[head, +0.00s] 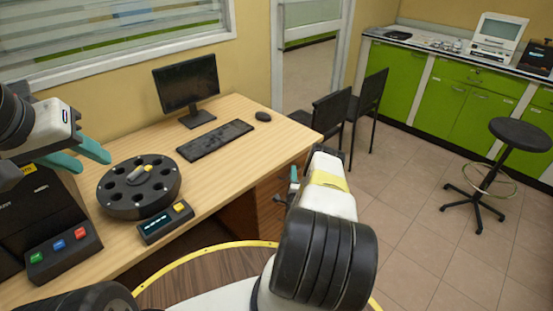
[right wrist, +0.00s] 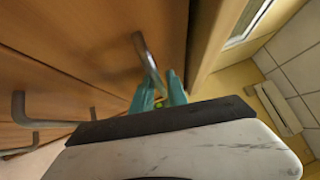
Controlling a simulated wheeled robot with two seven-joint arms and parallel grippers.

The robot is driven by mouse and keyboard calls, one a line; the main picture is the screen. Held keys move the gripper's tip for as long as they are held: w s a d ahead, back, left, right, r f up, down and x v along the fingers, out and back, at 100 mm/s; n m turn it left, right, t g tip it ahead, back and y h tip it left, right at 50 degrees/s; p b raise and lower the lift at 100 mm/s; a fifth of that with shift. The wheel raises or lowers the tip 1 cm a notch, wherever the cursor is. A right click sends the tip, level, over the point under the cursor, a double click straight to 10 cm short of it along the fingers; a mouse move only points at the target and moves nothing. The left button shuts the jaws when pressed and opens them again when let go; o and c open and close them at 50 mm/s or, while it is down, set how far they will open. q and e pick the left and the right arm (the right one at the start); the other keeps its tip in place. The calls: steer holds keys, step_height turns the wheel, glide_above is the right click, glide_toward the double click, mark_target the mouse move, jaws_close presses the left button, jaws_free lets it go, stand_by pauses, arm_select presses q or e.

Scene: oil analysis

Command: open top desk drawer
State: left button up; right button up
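The wooden desk (head: 232,115) has a drawer unit (head: 270,192) under its right end. In the right wrist view, drawer fronts (right wrist: 95,40) carry bent metal handles. The upper handle (right wrist: 147,58) points down between the teal fingers of my right gripper (right wrist: 160,82). A gap shows between these fingers, and I cannot tell whether they touch the handle. In the head view my right arm hides most of the drawer fronts. My left gripper (head: 82,152) is open and empty above the desk's left part. The drawers appear shut.
A black round rotor (head: 125,205), a small display box (head: 166,223), a keyboard (head: 215,139), a mouse (head: 263,116) and a monitor (head: 187,82) stand on the desk. Black chairs (head: 331,112) stand beyond it.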

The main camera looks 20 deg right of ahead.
steer(key=shift+c, duration=0.2)
jaws_close()
stand_by(1.2)
